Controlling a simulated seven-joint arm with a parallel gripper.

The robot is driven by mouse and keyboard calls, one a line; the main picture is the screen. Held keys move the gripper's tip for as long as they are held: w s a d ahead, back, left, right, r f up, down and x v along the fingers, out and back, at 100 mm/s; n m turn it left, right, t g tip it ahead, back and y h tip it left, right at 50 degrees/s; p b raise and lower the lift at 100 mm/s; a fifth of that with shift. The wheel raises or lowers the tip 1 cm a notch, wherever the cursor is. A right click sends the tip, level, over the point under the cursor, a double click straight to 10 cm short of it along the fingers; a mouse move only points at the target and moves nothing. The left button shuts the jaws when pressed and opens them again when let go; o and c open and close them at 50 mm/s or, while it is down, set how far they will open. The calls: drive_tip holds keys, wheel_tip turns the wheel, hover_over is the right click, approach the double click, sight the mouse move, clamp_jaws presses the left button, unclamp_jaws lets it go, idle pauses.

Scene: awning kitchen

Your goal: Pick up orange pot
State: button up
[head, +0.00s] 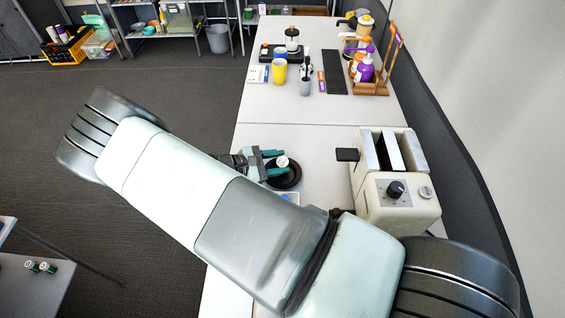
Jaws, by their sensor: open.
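My gripper (275,163), with teal fingertips, is over the near table beside the toaster. Its fingers are apart. A small pale round-topped thing (282,161) shows at the fingertips, above or on a dark round dish (294,179). I cannot tell whether the fingers touch it, or whether it is the orange pot; no orange side of it shows. My arm hides much of the near table. At the far right of the table there are orange-toned items, including a tan-orange container (364,25), far from my gripper.
A cream toaster (398,205) with a dark lever stands to the right of my gripper. A yellow cup (279,71), a wooden rack (374,88) and a purple bottle (365,70) stand farther back. The table between them and my gripper (290,112) is clear.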

drive_tip(key=c, duration=0.8)
wheel_tip(320, 180, up, 10)
drive_tip(key=s+n, duration=0.2)
drive_tip(key=shift+n+g+y, duration=0.4)
drive_tip(key=shift+g+y, duration=0.1)
wheel_tip(320, 180, down, 5)
drive_tip(key=shift+s+d+f, duration=0.1)
drive_tip(key=shift+f, duration=2.35)
